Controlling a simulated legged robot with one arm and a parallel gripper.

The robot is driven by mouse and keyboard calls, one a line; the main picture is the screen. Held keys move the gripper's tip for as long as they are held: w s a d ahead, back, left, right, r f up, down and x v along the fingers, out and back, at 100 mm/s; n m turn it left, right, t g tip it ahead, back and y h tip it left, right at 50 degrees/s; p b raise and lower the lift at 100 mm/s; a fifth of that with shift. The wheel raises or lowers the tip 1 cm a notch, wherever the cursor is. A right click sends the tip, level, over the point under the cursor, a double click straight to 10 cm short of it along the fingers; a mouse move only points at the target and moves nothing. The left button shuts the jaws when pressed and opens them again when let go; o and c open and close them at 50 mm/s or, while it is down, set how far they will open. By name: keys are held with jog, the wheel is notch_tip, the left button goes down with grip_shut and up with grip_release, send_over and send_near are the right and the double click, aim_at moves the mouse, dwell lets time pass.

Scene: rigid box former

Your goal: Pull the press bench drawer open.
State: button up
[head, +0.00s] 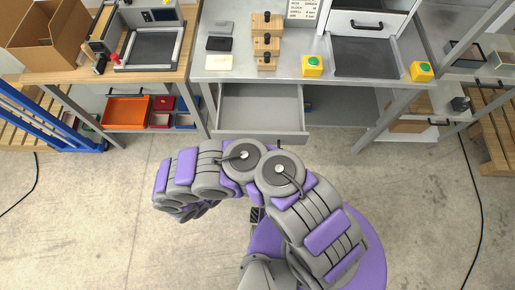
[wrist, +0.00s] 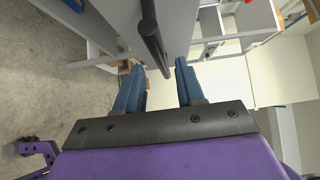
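In the head view the press bench drawer (head: 260,100) stands out from under the grey bench top, with its empty inside showing. Its front panel (head: 262,137) faces me, just beyond my arm. In the wrist view the drawer's dark bar handle (wrist: 150,35) runs down from the top edge, in front of a grey panel. My gripper (wrist: 160,66) has two blue fingers spread apart. The lower end of the handle shows between the fingertips, with gaps on both sides; I cannot tell how deep it lies. My arm hides the gripper and the handle in the head view.
The grey bench top (head: 275,72) holds wooden blocks (head: 266,43) with black knobs and yellow boxes with green buttons (head: 312,66). A wooden bench (head: 140,75) stands at left, with an orange bin (head: 127,111) below. Bare concrete floor (head: 110,200) lies around me. Black cables (head: 474,190) lie at both sides.

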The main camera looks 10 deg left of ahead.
jog(key=p+v, duration=0.1)
jog(key=v, duration=1.1)
jog(key=shift+s+a, duration=0.25)
jog(key=shift+a, duration=0.1)
jog(key=shift+w, duration=0.1)
